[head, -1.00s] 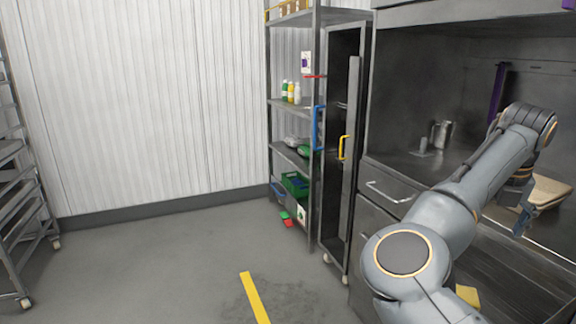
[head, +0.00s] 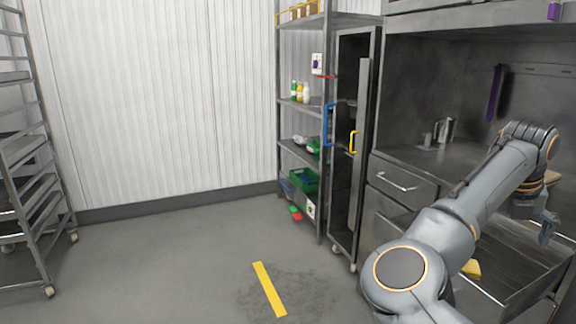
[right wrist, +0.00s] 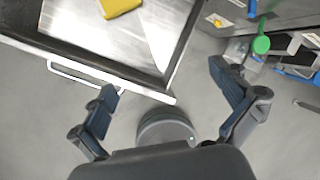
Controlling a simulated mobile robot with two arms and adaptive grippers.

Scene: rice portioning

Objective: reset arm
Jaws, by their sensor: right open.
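My right gripper (head: 547,228) hangs at the right edge of the head view, beside the open drawer of the steel counter. The drawer's front edge lies just beyond the fingers in that view. My right arm reaches across the lower right of the head view and hides part of the counter. My left gripper is not in view.
The open drawer (right wrist: 170,97) holds a yellow item (right wrist: 120,6), also seen in the head view (head: 471,268). A shelf unit (head: 300,104) with bottles and a green crate (head: 304,180) stands beyond. A tray rack (head: 40,165) is left.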

